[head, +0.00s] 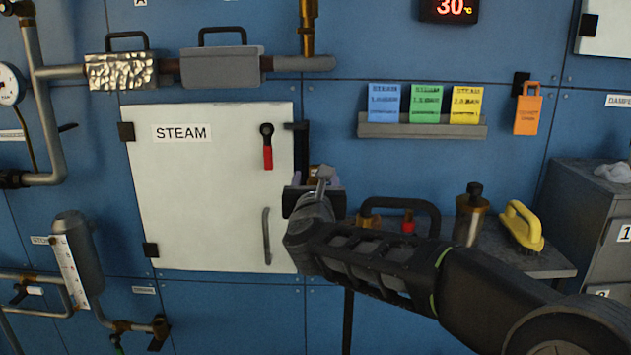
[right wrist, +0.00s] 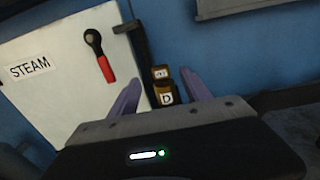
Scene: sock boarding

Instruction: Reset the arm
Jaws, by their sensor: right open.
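My right arm (head: 390,270) reaches in from the lower right, with its gripper (head: 318,180) in front of the blue wall, just right of the white STEAM door (head: 200,220). In the right wrist view the two purple fingers of the right gripper (right wrist: 161,74) are spread apart and empty. The door's red-handled lever (head: 267,146) hangs straight down and also shows in the right wrist view (right wrist: 104,66). My left gripper is not seen.
A shelf (head: 545,262) right of the gripper holds a brown canister (head: 468,220) and a yellow-handled brush (head: 521,226). A rack (head: 420,131) with blue, green and yellow cards hangs above. A grey cabinet (head: 575,205) stands at far right. Pipes (head: 85,250) line the left.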

